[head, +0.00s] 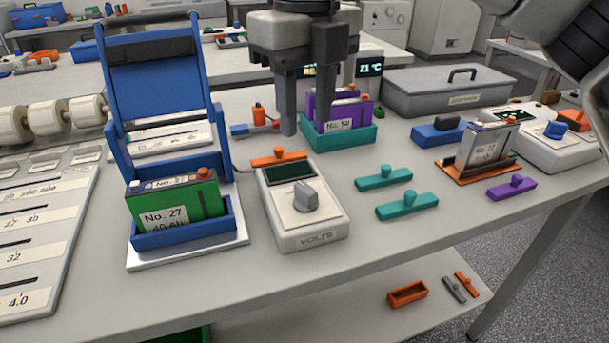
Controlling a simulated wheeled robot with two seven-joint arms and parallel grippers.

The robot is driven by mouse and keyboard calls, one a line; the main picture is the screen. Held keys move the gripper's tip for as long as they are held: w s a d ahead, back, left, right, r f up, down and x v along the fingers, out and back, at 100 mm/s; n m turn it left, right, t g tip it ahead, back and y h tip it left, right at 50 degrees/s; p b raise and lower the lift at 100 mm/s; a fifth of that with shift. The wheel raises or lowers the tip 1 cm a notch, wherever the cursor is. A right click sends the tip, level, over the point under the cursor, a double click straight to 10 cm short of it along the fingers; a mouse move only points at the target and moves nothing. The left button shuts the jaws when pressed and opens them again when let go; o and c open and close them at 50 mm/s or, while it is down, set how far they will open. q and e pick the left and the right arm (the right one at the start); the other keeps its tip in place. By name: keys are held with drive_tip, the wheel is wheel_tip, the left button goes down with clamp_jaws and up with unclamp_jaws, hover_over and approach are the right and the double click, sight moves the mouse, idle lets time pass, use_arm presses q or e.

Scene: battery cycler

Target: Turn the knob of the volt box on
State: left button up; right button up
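The volt box (313,233) is a pale box marked VOLTS on the table, with a dark, blank-looking screen (289,171) at its back. Its grey knob (305,197) sits on the top face. An orange bar with a small grip (278,157) lies at its back edge. My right gripper (304,125) hangs above and behind the volt box, pointing down, its two dark fingers apart with nothing visible between them. It is clear of the knob. My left gripper is not in view.
A blue cradle (160,238) with raised frame holds a green No. 27 battery (176,205) left of the box. Teal handled bars (406,206) lie right. A grey case (447,92) is farther back.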

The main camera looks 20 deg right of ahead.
sight(306, 187)
wheel_tip(306, 187, down, 11)
drive_tip(key=shift+w+f, duration=0.1)
idle(0.3)
clamp_jaws()
